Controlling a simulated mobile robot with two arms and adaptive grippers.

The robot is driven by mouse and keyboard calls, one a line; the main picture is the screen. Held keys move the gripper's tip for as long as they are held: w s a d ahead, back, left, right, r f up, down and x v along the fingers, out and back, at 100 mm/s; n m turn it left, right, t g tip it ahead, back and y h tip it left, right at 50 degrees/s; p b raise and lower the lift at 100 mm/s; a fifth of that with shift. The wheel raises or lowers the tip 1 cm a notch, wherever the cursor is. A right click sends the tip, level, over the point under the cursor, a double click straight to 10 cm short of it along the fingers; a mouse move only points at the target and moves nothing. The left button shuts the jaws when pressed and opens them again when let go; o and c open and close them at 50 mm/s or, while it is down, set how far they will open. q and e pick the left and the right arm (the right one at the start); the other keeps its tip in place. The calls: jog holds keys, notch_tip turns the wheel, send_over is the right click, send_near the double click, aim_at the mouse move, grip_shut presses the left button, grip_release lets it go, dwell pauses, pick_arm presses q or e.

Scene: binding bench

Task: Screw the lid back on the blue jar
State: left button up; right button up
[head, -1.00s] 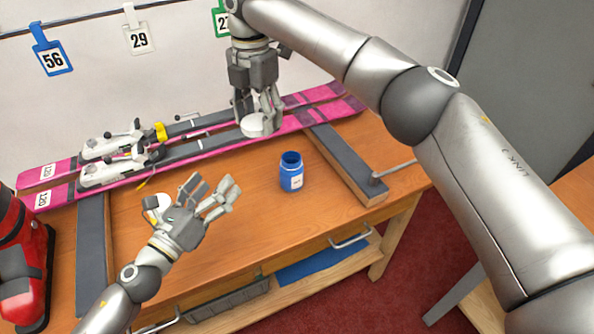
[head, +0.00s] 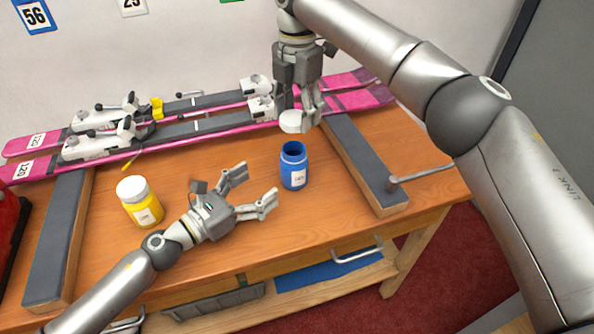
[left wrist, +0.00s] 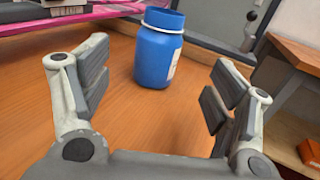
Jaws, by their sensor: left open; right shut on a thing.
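The blue jar (head: 293,166) stands upright and open-topped on the bench, with a white label on its side. In the left wrist view the jar (left wrist: 158,50) is ahead, between and beyond the fingers. My left gripper (head: 256,188) is open and empty to the left of the jar, its fingers pointing at it and apart from it. My right gripper (head: 308,112) is shut on the white lid (head: 291,121), which it holds above and behind the jar, apart from it.
A yellow jar (head: 140,202) with a white lid stands left of my left gripper. Pink skis (head: 230,127) with bindings lie along the back. A grey-topped wooden support (head: 365,165) with a metal handle (head: 420,175) is right of the blue jar.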

aim_at(295, 159)
pick_arm(q)
jog(key=shift+s+a+r, duration=0.1)
pick_arm(e)
jog(key=shift+s+a+r, duration=0.1)
pick_arm(q)
jog(key=shift+x, duration=0.8)
jog(key=x, duration=1)
jog(key=shift+w, duration=0.25)
jog(key=c, duration=1.6)
jog(key=shift+o, duration=0.2)
pick_arm(e)
jog(key=shift+f, duration=2.55)
